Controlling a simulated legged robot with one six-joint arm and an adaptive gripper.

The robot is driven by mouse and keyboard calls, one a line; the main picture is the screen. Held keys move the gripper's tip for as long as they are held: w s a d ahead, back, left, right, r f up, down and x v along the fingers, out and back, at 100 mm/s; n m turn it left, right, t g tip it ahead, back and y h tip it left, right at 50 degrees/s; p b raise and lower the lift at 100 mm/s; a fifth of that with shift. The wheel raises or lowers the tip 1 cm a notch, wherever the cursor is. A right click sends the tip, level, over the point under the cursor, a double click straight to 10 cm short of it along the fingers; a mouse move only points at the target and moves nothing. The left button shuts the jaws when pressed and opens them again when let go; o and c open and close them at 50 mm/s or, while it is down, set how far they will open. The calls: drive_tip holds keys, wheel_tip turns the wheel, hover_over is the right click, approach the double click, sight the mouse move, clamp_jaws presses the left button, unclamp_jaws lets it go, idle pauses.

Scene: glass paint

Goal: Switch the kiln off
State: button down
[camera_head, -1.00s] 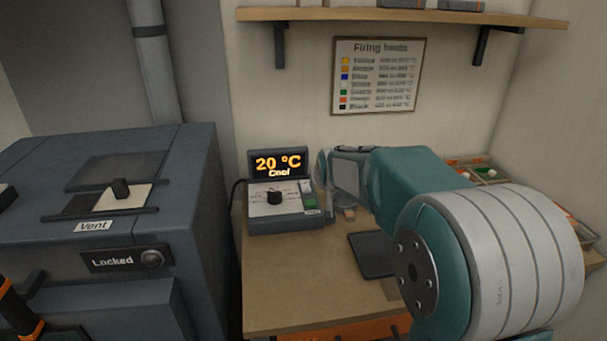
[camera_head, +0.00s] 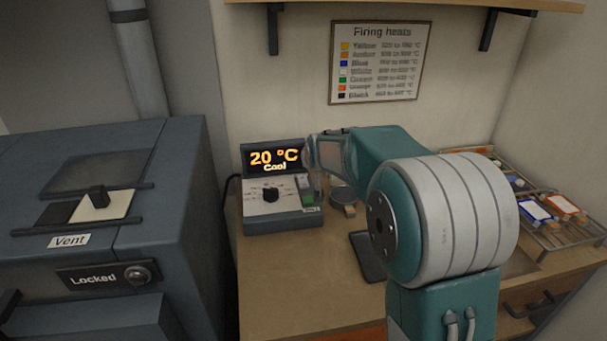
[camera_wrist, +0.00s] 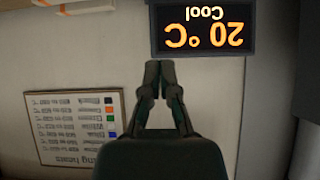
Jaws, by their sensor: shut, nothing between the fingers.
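The kiln controller (camera_head: 272,218) stands on the wooden bench. Its display (camera_head: 274,159) reads 20 °C and Cool in orange; the display also shows upside down in the wrist view (camera_wrist: 207,26). A switch with a green part (camera_head: 307,198) is at the panel's right end. The kiln (camera_head: 180,235) is the large grey box at left, with a Locked label. My gripper (camera_wrist: 159,68) is shut and empty in the wrist view. In the head view it is beside the controller's right end; whether it touches is unclear.
A Vent slider (camera_head: 98,199) is on the kiln's top. A dark flat tablet-like object (camera_head: 366,257) and a small round container (camera_head: 343,196) are on the bench. A wire rack (camera_head: 548,222) with coloured pieces stands at right. The Firing heats chart (camera_head: 378,62) hangs behind.

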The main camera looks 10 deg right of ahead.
hover_over(303, 181)
drive_tip(key=f, duration=0.6)
drive_tip(key=shift+s+d, duration=0.1)
drive_tip(key=shift+s, duration=0.2)
drive_tip(key=f, duration=0.3)
drive_tip(key=shift+w+f, duration=0.2)
drive_tip(key=shift+w, duration=0.1)
drive_tip(key=shift+f, duration=0.35)
drive_tip(key=shift+w+f+g, duration=0.15)
drive_tip(key=shift+f+g, duration=0.1)
drive_tip(key=shift+g, duration=0.05)
drive_tip(key=shift+s+f, duration=0.15)
drive_tip(key=shift+s, duration=0.7)
